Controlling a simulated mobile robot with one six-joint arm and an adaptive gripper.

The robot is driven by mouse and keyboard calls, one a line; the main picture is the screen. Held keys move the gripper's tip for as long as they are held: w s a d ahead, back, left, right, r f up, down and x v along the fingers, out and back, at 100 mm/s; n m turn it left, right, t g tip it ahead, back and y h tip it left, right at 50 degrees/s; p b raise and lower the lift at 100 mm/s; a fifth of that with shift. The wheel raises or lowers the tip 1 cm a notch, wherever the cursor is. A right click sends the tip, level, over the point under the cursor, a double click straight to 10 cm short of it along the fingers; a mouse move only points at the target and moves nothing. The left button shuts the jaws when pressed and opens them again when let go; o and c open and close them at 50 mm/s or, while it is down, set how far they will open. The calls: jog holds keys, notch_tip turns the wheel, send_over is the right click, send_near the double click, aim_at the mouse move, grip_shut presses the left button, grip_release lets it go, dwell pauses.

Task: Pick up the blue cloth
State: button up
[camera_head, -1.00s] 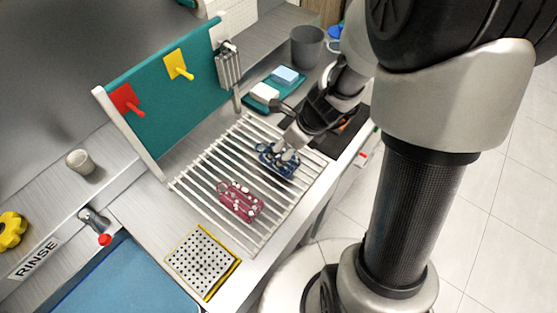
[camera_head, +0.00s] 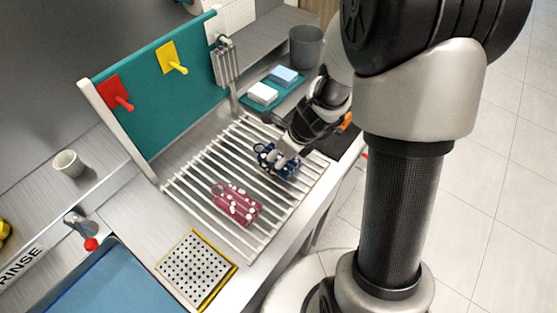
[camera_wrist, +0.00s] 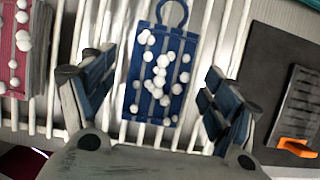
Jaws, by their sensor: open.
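The blue cloth (camera_wrist: 158,72) lies on the white slatted rack, dark blue with white round dots and a loop at one end. In the wrist view it sits between the two fingers of my gripper (camera_wrist: 160,92), which are open with a gap on either side of it. In the head view my gripper (camera_head: 280,158) is right over the blue cloth (camera_head: 287,172) and hides part of it. I cannot tell the exact height of the fingers above the rack.
A red cloth (camera_head: 238,205) with white dots lies beside it on the rack (camera_head: 190,212); it also shows in the wrist view (camera_wrist: 22,45). A dark board with an orange-handled tool (camera_wrist: 297,148) is at the right. A teal panel (camera_head: 165,95) stands behind.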

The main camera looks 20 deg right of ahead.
jog(key=shift+f, duration=0.25)
jog(key=shift+c, duration=0.4)
jog(key=c, duration=1)
